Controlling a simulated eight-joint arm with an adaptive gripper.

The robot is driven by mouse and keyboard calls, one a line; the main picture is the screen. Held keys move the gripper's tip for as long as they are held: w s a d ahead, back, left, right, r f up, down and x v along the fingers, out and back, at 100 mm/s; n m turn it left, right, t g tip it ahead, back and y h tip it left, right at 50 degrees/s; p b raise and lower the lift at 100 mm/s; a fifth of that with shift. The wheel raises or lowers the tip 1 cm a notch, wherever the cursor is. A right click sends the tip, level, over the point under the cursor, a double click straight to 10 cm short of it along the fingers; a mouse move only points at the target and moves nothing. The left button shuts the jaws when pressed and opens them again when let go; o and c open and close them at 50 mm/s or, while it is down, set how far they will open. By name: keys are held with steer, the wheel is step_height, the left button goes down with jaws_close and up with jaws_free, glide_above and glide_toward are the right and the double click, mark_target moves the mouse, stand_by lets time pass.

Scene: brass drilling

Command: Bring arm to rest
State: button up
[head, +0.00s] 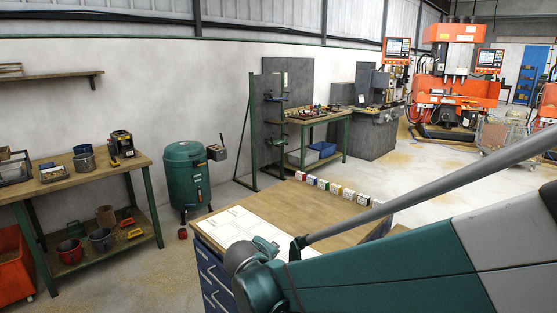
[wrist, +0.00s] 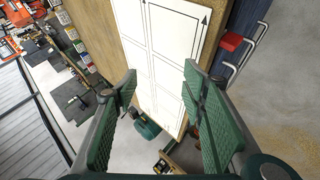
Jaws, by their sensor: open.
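My arm reaches in from the right of the head view, green and grey, over a wood-topped cabinet (head: 270,215). The gripper's fingers are hard to make out there behind my own arm. In the wrist view my gripper (wrist: 155,90) is open, its two green padded fingers wide apart with nothing between them. Beyond the fingers lies a white sheet with a black-lined grid (wrist: 160,45) on the wooden top. The same sheet shows in the head view (head: 232,222), partly covered by my arm.
A row of small coloured boxes (head: 335,187) stands along the cabinet top's far edge. A green drum-shaped machine (head: 186,175) stands on the floor beyond. A workbench (head: 140,163) with bins is at left, and orange machines (head: 455,85) are far right. Open floor lies between.

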steer(key=s+d+r+m+g+p, duration=0.1)
steer(key=s+d+r+m, duration=0.15)
steer(key=s+d, duration=0.45)
steer(key=s+d+r+m+g, duration=0.1)
steer(key=s+d+r+m, duration=0.2)
steer(key=d, duration=0.6)
steer(key=s+d+m+y, duration=0.1)
steer(key=s+d, duration=0.3)
steer(key=s, duration=0.5)
steer(key=s+d+r+m+p, duration=0.1)
steer(key=s+d+m, duration=0.3)
steer(key=s, duration=0.5)
steer(key=shift+d+y, duration=0.4)
steer(key=shift+d, duration=0.3)
steer(key=shift+s, duration=0.1)
